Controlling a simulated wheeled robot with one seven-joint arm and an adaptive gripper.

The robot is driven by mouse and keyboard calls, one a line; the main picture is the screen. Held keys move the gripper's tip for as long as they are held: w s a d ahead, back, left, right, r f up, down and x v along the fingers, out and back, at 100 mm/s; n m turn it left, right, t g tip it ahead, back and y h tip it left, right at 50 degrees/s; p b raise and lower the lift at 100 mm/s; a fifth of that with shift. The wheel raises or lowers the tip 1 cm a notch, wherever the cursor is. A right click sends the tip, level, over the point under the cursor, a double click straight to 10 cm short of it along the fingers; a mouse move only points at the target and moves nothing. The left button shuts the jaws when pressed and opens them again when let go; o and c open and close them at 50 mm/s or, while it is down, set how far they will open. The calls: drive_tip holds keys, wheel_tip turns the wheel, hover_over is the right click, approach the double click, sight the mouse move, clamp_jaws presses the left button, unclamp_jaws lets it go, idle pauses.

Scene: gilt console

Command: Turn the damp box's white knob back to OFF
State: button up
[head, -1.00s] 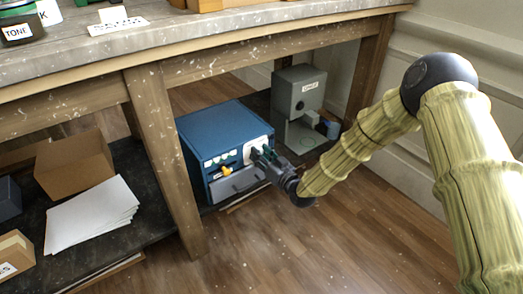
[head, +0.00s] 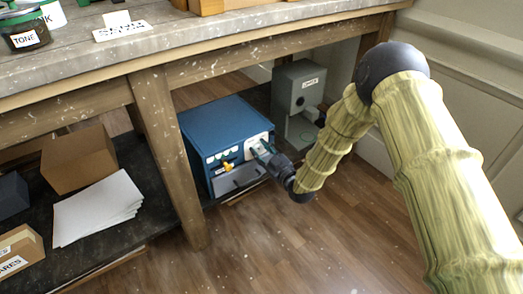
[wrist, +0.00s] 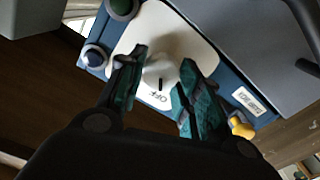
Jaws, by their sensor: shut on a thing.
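The damp box is a blue box (head: 222,122) on the low shelf under the bench. Its white knob (wrist: 158,70) sits on a white plate (wrist: 203,53) on the front. In the wrist view the knob's dark mark is turned toward the printed OFF. My gripper (wrist: 163,72) has its teal fingers on either side of the knob, shut on it. In the head view my gripper (head: 264,151) is at the box's front right, and its fingers and wrist hide most of the knob.
A yellow knob (head: 228,166) and a grey drawer (head: 238,179) are close to my gripper. A grey machine (head: 297,90) stands right of the box. A wooden bench leg (head: 171,150) stands to the left. The floor in front is clear.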

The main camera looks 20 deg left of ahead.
idle(0.3)
drive_tip(key=o, duration=1)
drive_tip(key=shift+o, duration=0.2)
drive_tip(key=shift+d, duration=0.15)
drive_tip(key=v, duration=1.1)
drive_tip(key=shift+s+d, duration=0.25)
drive_tip(key=shift+s, duration=0.05)
